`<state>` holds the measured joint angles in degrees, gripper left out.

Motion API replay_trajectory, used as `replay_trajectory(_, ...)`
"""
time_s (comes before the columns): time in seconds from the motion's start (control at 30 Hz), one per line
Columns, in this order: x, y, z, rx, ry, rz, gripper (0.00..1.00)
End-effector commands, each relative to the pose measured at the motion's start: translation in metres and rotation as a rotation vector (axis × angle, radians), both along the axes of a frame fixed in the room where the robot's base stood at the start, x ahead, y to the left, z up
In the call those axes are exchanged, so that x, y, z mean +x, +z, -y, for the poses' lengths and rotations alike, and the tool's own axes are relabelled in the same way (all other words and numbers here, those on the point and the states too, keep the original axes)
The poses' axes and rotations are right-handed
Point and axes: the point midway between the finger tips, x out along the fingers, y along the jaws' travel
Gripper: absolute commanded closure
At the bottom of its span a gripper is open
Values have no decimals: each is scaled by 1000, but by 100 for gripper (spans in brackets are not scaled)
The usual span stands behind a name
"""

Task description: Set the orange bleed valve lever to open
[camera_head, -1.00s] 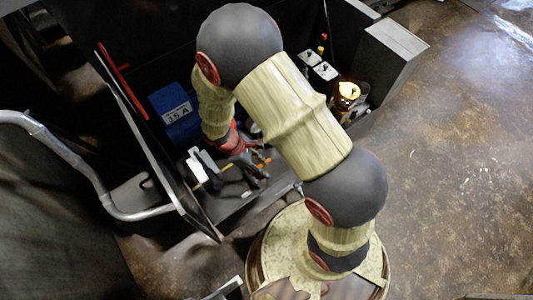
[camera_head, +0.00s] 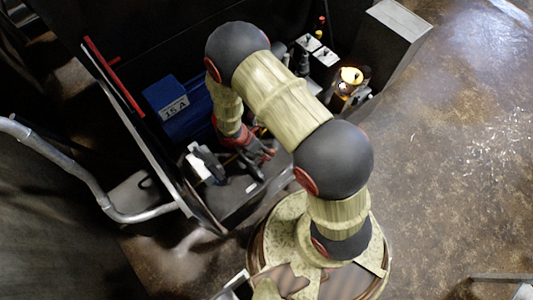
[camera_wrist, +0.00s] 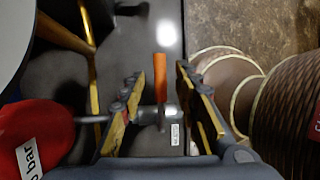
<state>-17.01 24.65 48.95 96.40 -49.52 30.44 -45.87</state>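The orange lever (camera_wrist: 161,62) shows in the wrist view as a short bar pointing up the picture from a small grey metal fitting (camera_wrist: 172,112) with a white label. My gripper (camera_wrist: 160,76) is open, with one finger on each side of the lever. Gaps show on both sides, so the fingers do not appear to touch it. In the head view my gripper (camera_head: 258,153) is low inside the dark machine bay, partly hidden by my arm. I cannot make out the lever clearly there.
A red part labelled "bar" (camera_wrist: 34,140) and a yellow pipe (camera_wrist: 91,65) lie left of the fingers. A blue box (camera_head: 172,105) stands left of my arm. A lit amber lamp (camera_head: 350,77) and grey switch boxes (camera_head: 316,50) stand right. A curved metal rail (camera_head: 75,170) is at left.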

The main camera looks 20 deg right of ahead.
Motion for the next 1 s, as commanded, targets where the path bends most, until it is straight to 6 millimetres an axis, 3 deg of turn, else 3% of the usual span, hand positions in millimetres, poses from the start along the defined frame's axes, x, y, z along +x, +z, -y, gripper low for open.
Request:
replay_trajectory(0.2,-1,-18,8,0,-2,1,68)
replay_trajectory(0.5,-1,-18,9,0,-1,2,68)
replay_trajectory(1.0,0,-18,9,0,-1,2,96)
